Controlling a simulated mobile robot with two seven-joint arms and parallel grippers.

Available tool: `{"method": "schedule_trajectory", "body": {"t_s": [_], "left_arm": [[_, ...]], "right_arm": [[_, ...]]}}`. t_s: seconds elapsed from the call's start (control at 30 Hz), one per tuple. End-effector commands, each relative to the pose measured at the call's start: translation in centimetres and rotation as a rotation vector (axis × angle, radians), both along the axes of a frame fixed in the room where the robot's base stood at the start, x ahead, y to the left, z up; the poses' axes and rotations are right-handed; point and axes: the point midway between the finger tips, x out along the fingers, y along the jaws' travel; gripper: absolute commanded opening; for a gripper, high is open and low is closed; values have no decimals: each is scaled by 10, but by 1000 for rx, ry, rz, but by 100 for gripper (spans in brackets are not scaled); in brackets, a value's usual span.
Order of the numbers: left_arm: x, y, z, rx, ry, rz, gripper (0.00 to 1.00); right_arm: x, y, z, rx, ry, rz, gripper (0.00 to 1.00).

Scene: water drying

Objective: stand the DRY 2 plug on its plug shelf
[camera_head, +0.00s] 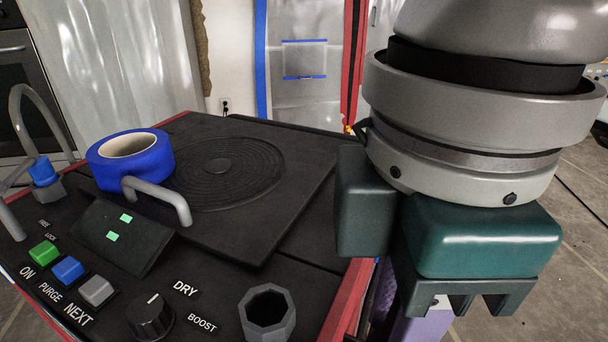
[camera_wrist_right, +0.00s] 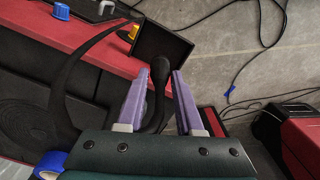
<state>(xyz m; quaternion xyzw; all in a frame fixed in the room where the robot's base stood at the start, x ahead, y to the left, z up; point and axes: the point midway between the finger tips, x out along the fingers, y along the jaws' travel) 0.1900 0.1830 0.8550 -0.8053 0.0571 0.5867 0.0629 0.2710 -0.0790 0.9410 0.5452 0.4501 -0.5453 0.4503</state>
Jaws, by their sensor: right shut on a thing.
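My right gripper (camera_wrist_right: 160,82) has purple fingers either side of a black, round-ended piece (camera_wrist_right: 160,70) and is shut on it. No label shows on that piece, so I cannot tell whether it is the DRY 2 plug. In the head view the dark green right gripper (camera_head: 437,312) hangs at the right, beyond the machine's red edge; its fingers are mostly hidden. A black tray-like shelf (camera_wrist_right: 165,42) sits at the red edge in the wrist view, with a small yellow piece (camera_wrist_right: 134,32) at its near side. I cannot read a shelf label. My left gripper is not in view.
The black machine top (camera_head: 290,195) carries blue tape (camera_head: 150,165), a grey handle (camera_head: 170,195), buttons, a dial (camera_head: 151,318) and an open hexagonal socket (camera_head: 288,331). A black hose (camera_wrist_right: 66,80) arcs over the wrist view's left. Cables (camera_wrist_right: 245,75) lie on the floor.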

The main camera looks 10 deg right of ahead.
Motion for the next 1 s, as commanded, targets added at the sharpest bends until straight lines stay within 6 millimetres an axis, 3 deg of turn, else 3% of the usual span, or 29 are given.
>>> {"method": "schedule_trajectory", "body": {"t_s": [0.5, 0.93, 0.97, 1.0], "left_arm": [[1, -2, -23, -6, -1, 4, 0], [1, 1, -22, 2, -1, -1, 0], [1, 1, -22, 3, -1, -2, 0], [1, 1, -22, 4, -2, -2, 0]], "right_arm": [[0, 0, -72, -1, 1, -1, 0], [0, 0, -77, -1, 0, 0, 0], [0, 0, -76, 0, 0, 0, 39], [0, 0, -76, 0, -1, 0, 43]]}}
